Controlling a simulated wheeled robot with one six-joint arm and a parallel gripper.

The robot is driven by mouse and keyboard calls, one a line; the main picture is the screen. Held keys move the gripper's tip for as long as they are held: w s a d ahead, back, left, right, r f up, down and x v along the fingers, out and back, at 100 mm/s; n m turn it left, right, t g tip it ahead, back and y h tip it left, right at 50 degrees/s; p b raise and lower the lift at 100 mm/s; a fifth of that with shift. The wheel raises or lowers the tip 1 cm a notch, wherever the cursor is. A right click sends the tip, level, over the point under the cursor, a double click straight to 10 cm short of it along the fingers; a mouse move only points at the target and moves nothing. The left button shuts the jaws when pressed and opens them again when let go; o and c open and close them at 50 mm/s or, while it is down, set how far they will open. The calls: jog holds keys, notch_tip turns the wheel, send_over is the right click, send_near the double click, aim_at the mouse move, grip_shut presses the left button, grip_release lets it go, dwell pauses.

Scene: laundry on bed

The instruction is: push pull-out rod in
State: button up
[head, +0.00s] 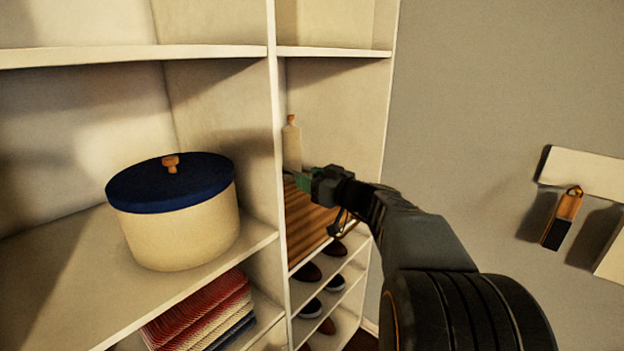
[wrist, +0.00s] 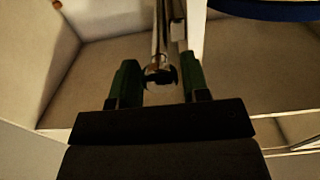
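In the wrist view, a slim metal pull-out rod (wrist: 160,40) runs away from the camera beside the pale shelf upright. Its dark, shiny rounded end (wrist: 159,77) faces my gripper (wrist: 160,82). The two green fingers stand apart, one on each side of this end. Small gaps or contact at the finger faces are hard to make out. In the head view, my gripper (head: 304,181) is at the shelf's vertical divider, in front of the narrow right-hand compartment. The rod cannot be made out there.
A cream round box (head: 180,232) with a navy lid stands on the left shelf. Folded striped cloths (head: 205,308) lie below it. A pale bottle (head: 292,145) stands behind my gripper, above a brown slatted basket (head: 303,232). Shoes fill lower shelves; a brush (head: 562,218) hangs right.

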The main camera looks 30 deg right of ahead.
grip_shut()
jog(key=shift+w+a+f+b, duration=0.25)
jog(key=shift+w+b, duration=0.1)
jog(key=shift+b, duration=0.3)
jog(key=shift+b+x, duration=1.15)
jog(key=shift+x, duration=0.1)
jog(key=shift+w+a+r, duration=0.1)
jog(key=shift+w+r, duration=0.1)
jog(key=shift+w, duration=0.2)
jog(key=shift+r, duration=0.15)
